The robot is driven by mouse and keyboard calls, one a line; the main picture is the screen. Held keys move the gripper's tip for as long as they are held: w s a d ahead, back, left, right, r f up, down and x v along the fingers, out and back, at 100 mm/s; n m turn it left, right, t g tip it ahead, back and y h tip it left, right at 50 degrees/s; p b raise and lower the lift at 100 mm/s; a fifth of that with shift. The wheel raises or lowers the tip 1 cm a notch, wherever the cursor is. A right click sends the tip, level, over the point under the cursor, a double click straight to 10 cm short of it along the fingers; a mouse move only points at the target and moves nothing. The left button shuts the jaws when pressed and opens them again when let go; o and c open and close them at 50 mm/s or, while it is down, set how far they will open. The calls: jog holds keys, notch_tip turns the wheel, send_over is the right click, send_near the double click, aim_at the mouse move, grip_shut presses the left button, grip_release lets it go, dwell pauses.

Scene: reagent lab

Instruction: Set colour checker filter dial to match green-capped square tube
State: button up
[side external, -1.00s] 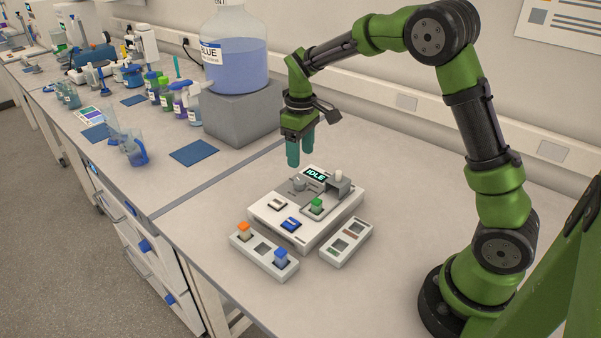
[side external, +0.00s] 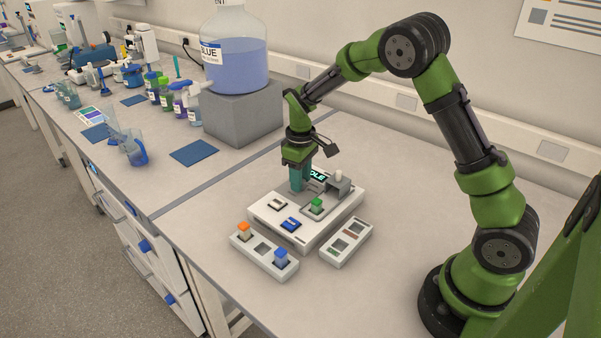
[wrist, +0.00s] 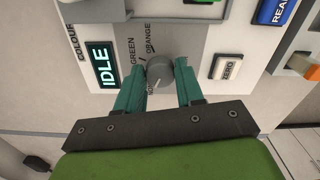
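The colour checker (side external: 268,222) is a white box on the bench. Its grey round filter dial (wrist: 160,72) shows in the wrist view, with the words GREEN and ORANGE on the panel beside it. The dial's exact setting is hard to read. The green-capped square tube (side external: 316,204) stands upright in the checker's recessed tray. My gripper (wrist: 160,68) points down at the panel with its teal fingers apart, one on each side of the dial. A small gap seems to show on both sides. In the side view my gripper (side external: 300,188) hides the dial.
The checker has an IDLE screen (wrist: 102,65), a ZERO button (wrist: 227,68) and a blue READ button (side external: 291,223). A white rack (side external: 262,262) in front holds an orange-capped tube (side external: 244,231) and a blue-capped tube (side external: 281,257). Another rack (side external: 346,243) stands at right.

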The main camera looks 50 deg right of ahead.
jog(key=c, duration=0.5)
jog(key=shift+m, duration=0.4)
jog(key=m, duration=0.6)
jog(key=shift+a+m, duration=0.1)
jog(key=shift+m, duration=0.2)
jog(key=m, duration=0.5)
jog(key=shift+w+m, duration=0.1)
jog(key=shift+m, duration=0.2)
jog(key=m, duration=0.4)
jog(key=shift+m, duration=0.3)
jog(key=shift+r, duration=0.1)
